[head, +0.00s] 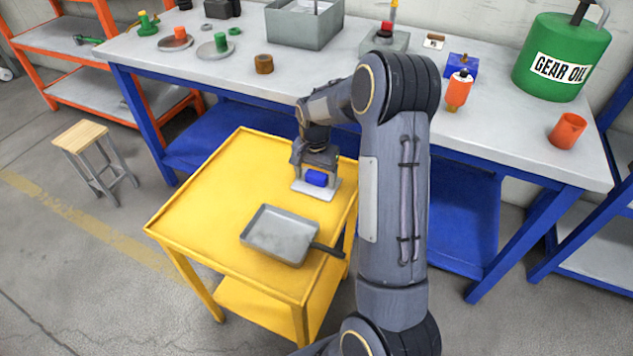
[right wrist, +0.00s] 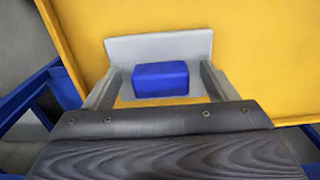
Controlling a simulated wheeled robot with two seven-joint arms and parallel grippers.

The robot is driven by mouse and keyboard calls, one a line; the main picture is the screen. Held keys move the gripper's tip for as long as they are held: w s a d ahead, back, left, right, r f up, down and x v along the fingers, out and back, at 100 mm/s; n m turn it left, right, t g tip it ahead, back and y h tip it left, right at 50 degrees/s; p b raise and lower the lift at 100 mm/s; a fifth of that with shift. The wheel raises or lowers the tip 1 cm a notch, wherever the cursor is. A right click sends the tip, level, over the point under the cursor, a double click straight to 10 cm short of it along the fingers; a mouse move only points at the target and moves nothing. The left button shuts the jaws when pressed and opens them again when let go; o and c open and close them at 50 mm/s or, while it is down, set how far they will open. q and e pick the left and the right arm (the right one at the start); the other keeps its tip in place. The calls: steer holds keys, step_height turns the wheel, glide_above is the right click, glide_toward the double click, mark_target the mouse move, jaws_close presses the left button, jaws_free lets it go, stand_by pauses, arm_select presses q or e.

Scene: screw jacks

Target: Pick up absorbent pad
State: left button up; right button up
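A pale grey-white flat pad with a raised blue block, which I take to be the absorbent pad (head: 322,191), lies on the yellow cart near its far right corner. In the right wrist view the pad (right wrist: 160,45) shows beyond the blue block (right wrist: 160,80). My right gripper (head: 315,182) points down over it, with one finger on each side of the block. In the right wrist view the fingers (right wrist: 160,82) stand apart with narrow gaps beside the block, so the gripper looks open around it. My left gripper is not in view.
A grey metal pan (head: 280,235) with a dark handle sits on the yellow cart (head: 190,215), nearer than the pad. Behind is a grey workbench (head: 330,85) with a grey tray (head: 303,22), an orange bottle (head: 458,91) and a green gear oil can (head: 562,55). The cart's left side is clear.

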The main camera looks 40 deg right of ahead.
mark_target(315, 176)
steer(key=c, duration=1)
steer(key=shift+r, duration=0.2)
steer(key=shift+r, duration=0.3)
step_height(315, 176, up, 2)
steer(key=shift+r, duration=0.1)
steer(key=s+a+r, duration=0.1)
steer(key=s+r, duration=0.9)
steer(key=s, duration=0.4)
steer(key=shift+a+p, duration=0.15)
steer(key=shift+p, duration=0.25)
